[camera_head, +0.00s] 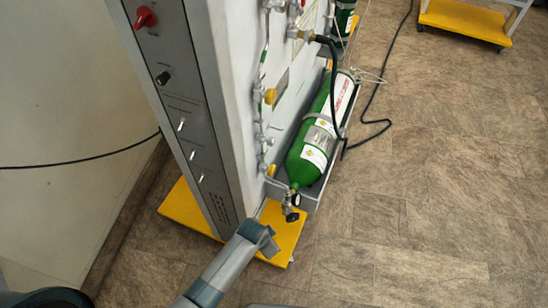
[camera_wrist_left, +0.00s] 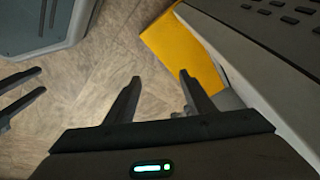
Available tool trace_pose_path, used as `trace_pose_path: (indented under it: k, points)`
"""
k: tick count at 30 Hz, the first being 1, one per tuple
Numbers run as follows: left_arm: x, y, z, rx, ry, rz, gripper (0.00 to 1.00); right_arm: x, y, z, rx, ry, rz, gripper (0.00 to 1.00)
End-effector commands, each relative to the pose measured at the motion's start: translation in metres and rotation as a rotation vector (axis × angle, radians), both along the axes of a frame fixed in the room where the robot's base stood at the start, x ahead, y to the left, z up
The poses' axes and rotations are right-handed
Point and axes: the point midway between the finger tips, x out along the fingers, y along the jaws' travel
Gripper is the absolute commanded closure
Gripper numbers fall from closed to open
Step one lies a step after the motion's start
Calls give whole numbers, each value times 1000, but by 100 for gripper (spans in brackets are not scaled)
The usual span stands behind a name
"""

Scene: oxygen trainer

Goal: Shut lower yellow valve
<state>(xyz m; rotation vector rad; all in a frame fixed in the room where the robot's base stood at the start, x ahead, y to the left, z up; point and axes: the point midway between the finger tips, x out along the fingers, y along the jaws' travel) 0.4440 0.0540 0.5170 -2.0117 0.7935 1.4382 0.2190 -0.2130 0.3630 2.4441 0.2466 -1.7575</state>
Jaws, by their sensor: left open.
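The lower yellow valve (camera_head: 271,170) shows as a small yellow knob low on the white face of the trainer, just left of the green cylinder (camera_head: 320,135) in the head view. An upper yellow valve (camera_head: 270,96) is above it on the same face. I cannot tell from here how far either is turned. My left gripper (camera_wrist_left: 160,76) is open and empty in the left wrist view, with floor and the yellow base plate beyond its fingers. No valve shows in that view. What appear to be my right gripper's fingers (camera_wrist_left: 40,80) stand apart at its left edge.
The trainer's grey control panel (camera_head: 185,120) has a red knob and several switches. Its yellow base plate (camera_head: 285,235) juts out below. A fitting (camera_head: 291,207) sits at the cylinder's near end. A black hose hangs beside the cylinder.

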Motion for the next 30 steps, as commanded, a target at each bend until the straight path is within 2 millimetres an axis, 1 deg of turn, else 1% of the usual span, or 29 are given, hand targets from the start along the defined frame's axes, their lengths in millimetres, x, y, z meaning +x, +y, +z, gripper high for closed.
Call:
trace_pose_path:
  k: [1, 2, 3, 5, 6, 8, 9, 11, 12, 15, 18, 21, 25, 30]
  points:
    - [22, -16, 51, 29, -3, -82, 51, -9, -3, 19, -7, 22, 0, 51]
    - [30, -23, 71, 52, 4, -134, 51, -13, -5, 24, -10, 34, 0, 51]
    - [39, -31, 98, 85, 13, -205, 51, -21, -8, 28, -15, 51, 0, 51]
    - [53, -43, 140, 138, 26, -309, 51, -31, -11, 36, -22, 75, 0, 51]
    - [61, -50, 168, 178, 36, -380, 51, -39, -14, 40, -27, 92, 0, 51]
    - [72, -58, 207, 243, 49, -485, 51, -52, -18, 43, -33, 118, 1, 51]
    - [79, -61, 232, 289, 59, -552, 51, -62, -21, 44, -38, 134, 1, 51]
    - [89, -65, 263, 358, 75, -645, 51, -76, -25, 43, -43, 154, 2, 51]
    - [95, -67, 281, 405, 87, -701, 51, -87, -27, 41, -47, 168, 3, 51]
    - [110, -67, 317, 511, 113, -815, 51, -111, -33, 35, -53, 193, 4, 51]
    - [122, -67, 343, 595, 140, -896, 51, -130, -38, 31, -58, 211, 7, 51]
    - [130, -65, 361, 653, 159, -942, 51, -144, -41, 28, -60, 220, 8, 51]
    - [134, -63, 371, 688, 173, -970, 51, -152, -43, 27, -61, 226, 9, 51]
    - [135, -63, 371, 692, 177, -975, 51, -153, -43, 26, -61, 226, 9, 51]
